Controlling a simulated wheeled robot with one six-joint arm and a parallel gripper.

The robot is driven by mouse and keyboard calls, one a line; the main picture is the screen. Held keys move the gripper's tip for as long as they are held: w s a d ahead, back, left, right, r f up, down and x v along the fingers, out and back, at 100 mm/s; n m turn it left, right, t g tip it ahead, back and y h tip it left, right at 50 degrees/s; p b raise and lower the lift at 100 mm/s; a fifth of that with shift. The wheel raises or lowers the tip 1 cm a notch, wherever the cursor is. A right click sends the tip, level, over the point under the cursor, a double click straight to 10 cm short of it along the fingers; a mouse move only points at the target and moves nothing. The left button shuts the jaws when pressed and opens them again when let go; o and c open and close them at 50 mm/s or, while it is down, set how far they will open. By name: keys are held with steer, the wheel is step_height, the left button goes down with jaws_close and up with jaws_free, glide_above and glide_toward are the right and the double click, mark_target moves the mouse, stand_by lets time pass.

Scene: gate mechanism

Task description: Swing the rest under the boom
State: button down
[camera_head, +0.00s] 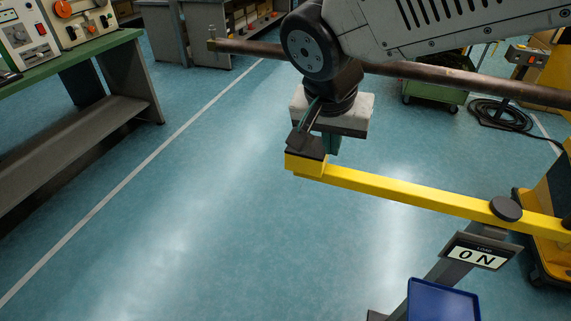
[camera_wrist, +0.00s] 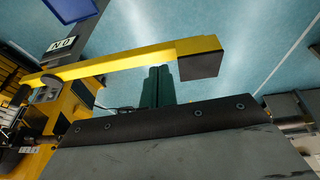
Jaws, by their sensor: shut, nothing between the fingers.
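The rest is a yellow bar (camera_head: 400,188) with a black block at its left end, running right to a round black knob. The wrist view also shows the yellow bar (camera_wrist: 120,64) and its dark end block. The boom, a long brown pipe (camera_head: 440,74), crosses the upper part of the head view and passes behind my arm. My gripper (camera_head: 332,146) points down beside the rest's block end. Its green fingers (camera_wrist: 158,84) are together and empty, close to the bar. I cannot tell whether they touch it.
A sign reading "ON" (camera_head: 475,257) sits below the knob, with a blue tray (camera_head: 443,302) beneath it. A green-topped workbench (camera_head: 75,58) is at left and a green cart (camera_head: 436,92) at the back right. The blue floor at centre-left is clear.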

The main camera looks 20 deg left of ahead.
steer(key=s+a+f, duration=0.2)
steer(key=a, duration=0.8)
steer(key=shift+s+a+f+t+y, duration=0.2)
steer(key=shift+s+f+t+y, duration=0.1)
steer(key=shift+s+f+t, duration=0.1)
steer(key=w+f, duration=0.7)
steer(key=f, duration=0.2)
steer(key=shift+w+d+f, duration=0.15)
steer(key=shift+w+d, duration=0.2)
steer(key=shift+w, duration=0.05)
